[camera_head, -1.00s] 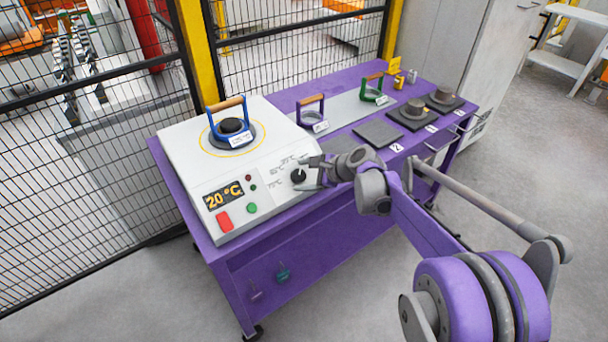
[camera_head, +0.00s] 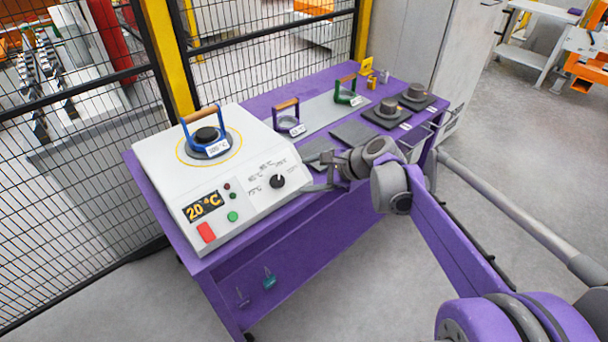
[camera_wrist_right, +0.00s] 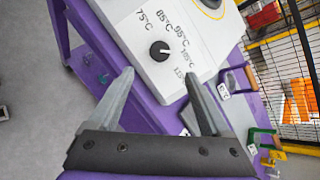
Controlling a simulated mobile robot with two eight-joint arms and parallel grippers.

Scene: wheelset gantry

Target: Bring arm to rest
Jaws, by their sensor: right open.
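My right gripper (camera_head: 318,172) is open and empty beside the right front edge of the white heater (camera_head: 160,158). In the right wrist view, the open right gripper (camera_wrist_right: 165,100) has its two fingers apart, with the heater's black knob (camera_wrist_right: 160,50) beyond them. The knob (camera_head: 277,181) also shows in the head view, apart from the fingers. My right arm (camera_head: 440,232) reaches in from the lower right over the front edge of the purple table (camera_head: 262,262). My left gripper is not in view.
A blue-framed tool (camera_head: 207,133) stands on the heater's round plate. Purple-framed (camera_head: 286,117) and green-framed (camera_head: 347,91) tools stand behind, with dark pads (camera_head: 353,133) to their right. The heater display (camera_head: 203,206) reads 20 °C. A mesh fence (camera_head: 70,190) stands behind the table.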

